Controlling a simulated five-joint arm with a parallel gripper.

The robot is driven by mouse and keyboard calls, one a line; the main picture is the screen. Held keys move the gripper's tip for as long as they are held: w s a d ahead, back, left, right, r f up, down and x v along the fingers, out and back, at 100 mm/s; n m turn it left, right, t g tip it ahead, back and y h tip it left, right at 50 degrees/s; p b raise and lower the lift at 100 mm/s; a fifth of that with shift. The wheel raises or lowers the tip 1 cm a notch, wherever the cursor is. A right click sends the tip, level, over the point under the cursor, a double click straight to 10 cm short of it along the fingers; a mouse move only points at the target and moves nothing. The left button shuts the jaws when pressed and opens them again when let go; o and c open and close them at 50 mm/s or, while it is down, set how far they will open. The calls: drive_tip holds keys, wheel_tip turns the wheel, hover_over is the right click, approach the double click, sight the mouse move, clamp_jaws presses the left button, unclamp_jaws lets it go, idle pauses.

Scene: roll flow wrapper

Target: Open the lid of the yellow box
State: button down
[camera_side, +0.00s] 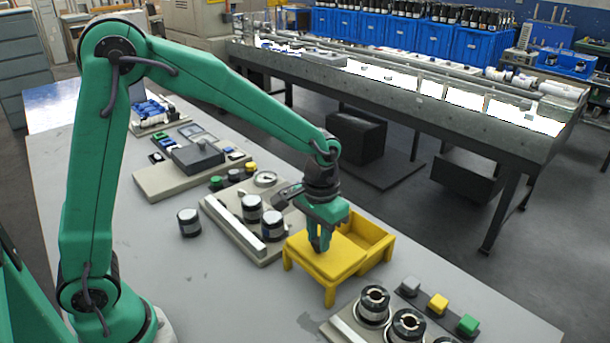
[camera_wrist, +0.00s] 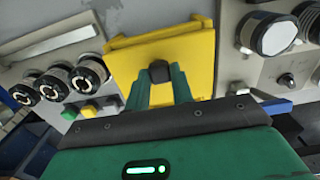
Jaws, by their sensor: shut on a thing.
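The yellow box (camera_side: 378,253) stands on the grey table in the side view, with its right part uncovered and the inside showing. Its yellow lid (camera_side: 345,266) lies flat over the left part. My gripper (camera_side: 319,246) is over the lid, pointing down. In the wrist view, the green fingers of my gripper (camera_wrist: 160,80) are closed on a dark knob (camera_wrist: 159,70) on the lid (camera_wrist: 190,50). The fingers hide part of the lid, and the knob is hard to make out in the side view.
A panel with black-and-silver rolls (camera_side: 407,326) and grey, yellow and green buttons (camera_side: 438,303) stands in front of the box. Another panel with rolls (camera_side: 272,225) and a gauge stands close behind it to the left. Bare table lies at front left.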

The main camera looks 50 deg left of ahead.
drive_tip(key=c, duration=1.2)
unclamp_jaws()
drive_tip(key=shift+r, duration=0.2)
drive_tip(key=shift+r, duration=3.75)
